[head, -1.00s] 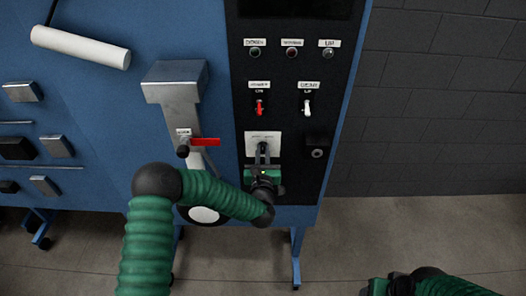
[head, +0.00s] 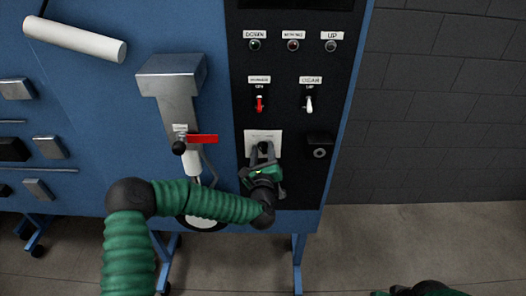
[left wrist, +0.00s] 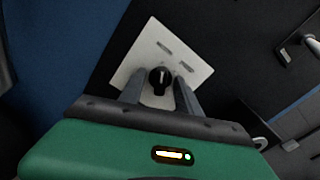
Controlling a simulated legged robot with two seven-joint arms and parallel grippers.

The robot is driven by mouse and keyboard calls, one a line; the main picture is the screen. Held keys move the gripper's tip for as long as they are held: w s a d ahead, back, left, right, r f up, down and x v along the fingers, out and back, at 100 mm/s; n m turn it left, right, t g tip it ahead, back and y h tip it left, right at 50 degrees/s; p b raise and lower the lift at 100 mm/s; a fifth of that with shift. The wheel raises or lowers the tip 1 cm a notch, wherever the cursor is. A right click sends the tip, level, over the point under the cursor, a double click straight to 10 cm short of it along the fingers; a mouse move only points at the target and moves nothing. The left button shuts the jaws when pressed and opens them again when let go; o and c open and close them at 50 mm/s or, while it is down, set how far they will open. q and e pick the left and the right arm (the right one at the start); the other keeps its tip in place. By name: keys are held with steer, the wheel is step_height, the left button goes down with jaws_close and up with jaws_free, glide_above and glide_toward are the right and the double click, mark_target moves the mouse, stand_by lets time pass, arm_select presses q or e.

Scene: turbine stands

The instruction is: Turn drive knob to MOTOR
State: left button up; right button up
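The drive knob (left wrist: 160,80) is a small black knob with a white pointer line, on a white plate (left wrist: 145,55) with two small labels, too blurred to read. In the head view the plate (head: 276,137) sits on the black panel. My left gripper (head: 263,152) is in front of it, rolled at an angle to the plate. In the left wrist view my left gripper's grey fingers (left wrist: 160,88) stand either side of the knob, with narrow gaps visible. The knob's line runs roughly along the fingers, oblique to the plate. My right gripper (head: 400,291) is mostly cut off at the bottom edge.
Above the plate are a red switch (head: 259,104), a white switch (head: 309,104) and a row of lamps. A black box (head: 319,146) is just right of the plate. A red-handled lever (head: 202,139) projects to its left.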

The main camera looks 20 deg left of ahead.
mark_target(263, 151)
arm_select(q)
steer(key=shift+o, duration=0.7)
steer(key=shift+v, duration=2.5)
